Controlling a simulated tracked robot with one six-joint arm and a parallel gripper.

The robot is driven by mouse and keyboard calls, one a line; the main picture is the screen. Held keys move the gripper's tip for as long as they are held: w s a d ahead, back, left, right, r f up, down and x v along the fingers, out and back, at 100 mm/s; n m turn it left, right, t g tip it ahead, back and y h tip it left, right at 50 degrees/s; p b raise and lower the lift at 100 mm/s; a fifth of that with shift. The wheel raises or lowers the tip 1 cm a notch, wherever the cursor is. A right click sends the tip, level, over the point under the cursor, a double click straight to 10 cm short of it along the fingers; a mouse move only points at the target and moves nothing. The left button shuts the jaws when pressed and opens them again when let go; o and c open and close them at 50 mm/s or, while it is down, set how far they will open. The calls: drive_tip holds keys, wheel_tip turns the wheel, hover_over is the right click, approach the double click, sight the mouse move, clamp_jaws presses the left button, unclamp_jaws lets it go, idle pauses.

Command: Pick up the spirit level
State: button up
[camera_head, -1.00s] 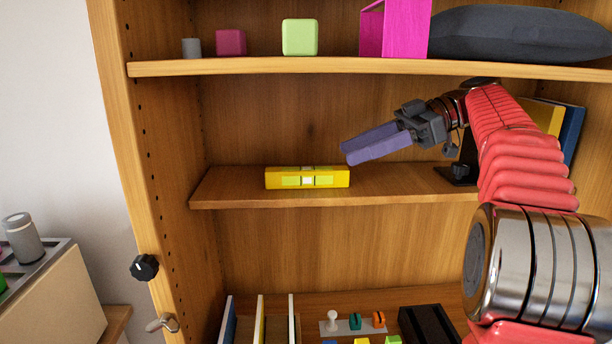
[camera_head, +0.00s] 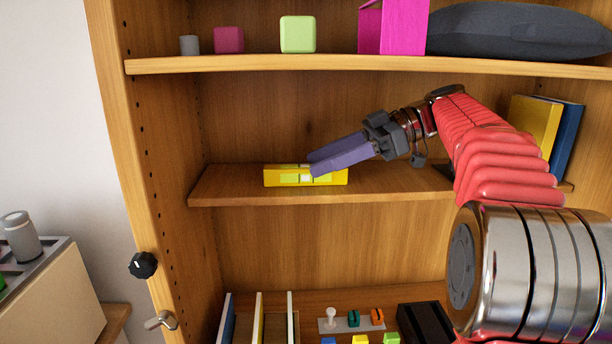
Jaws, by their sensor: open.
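The spirit level (camera_head: 285,176) is a yellow bar with pale vial windows, lying lengthwise on the middle wooden shelf (camera_head: 240,191). My gripper (camera_head: 311,165) has purple fingers that reach in from the right and point left and slightly down. It is open, with its fingertips over or in front of the level's middle and right part, hiding some of it. I cannot tell whether the fingers touch the level or stand apart from it.
The upper shelf (camera_head: 240,66) above holds a grey cylinder, cubes, a magenta box (camera_head: 404,27) and a dark cushion (camera_head: 520,35). Books (camera_head: 537,125) stand right on the middle shelf. A lower shelf holds dividers and small items. The middle shelf's left end is clear.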

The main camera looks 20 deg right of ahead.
sight(300, 166)
drive_tip(key=shift+x, duration=2.6)
drive_tip(key=shift+r, duration=0.1)
drive_tip(key=shift+c, duration=0.3)
clamp_jaws()
